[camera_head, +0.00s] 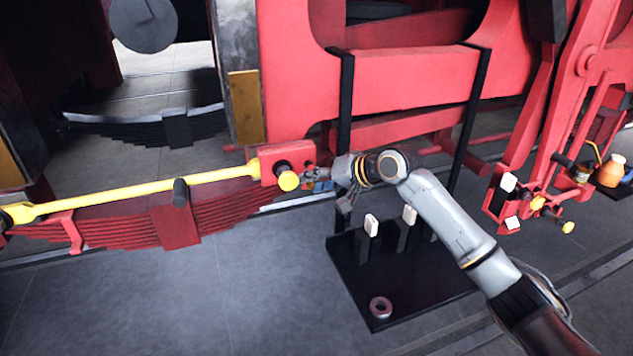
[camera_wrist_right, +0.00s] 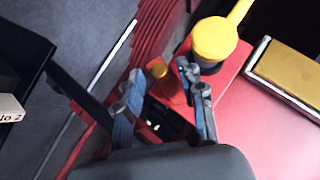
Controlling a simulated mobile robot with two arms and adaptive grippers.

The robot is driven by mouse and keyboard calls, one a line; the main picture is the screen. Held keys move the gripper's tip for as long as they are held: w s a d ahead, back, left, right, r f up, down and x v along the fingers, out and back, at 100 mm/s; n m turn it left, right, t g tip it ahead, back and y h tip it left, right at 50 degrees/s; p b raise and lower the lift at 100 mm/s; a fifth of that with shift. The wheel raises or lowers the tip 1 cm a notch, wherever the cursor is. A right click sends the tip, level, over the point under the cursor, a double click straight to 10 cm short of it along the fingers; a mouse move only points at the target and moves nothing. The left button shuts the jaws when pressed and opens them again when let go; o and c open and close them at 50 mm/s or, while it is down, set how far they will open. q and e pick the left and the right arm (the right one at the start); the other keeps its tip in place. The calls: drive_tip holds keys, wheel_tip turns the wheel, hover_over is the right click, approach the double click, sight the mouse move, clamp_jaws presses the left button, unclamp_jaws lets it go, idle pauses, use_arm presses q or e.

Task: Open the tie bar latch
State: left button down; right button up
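The yellow tie bar (camera_head: 150,188) runs along the left, above a red leaf spring, to a red bracket (camera_head: 290,148) on the frame. A round yellow end (camera_head: 288,181) shows there, and the bar's yellow end also shows in the right wrist view (camera_wrist_right: 214,39). A small red part with a brass-coloured tip (camera_wrist_right: 157,70), perhaps the latch, stands beside it. My right gripper (camera_head: 316,181) is just right of the bracket. In the right wrist view its two blue-grey fingers (camera_wrist_right: 165,98) are apart, with the red part between or just beyond them; contact is unclear. My left gripper is out of view.
A black stand (camera_head: 365,285) with white labels and a metal ring (camera_head: 381,307) stands on the floor below my right arm. Red rods and levers (camera_head: 540,140) are at the right. The grey floor at lower left is clear.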

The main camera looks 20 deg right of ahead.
drive_tip(key=v, duration=1.2)
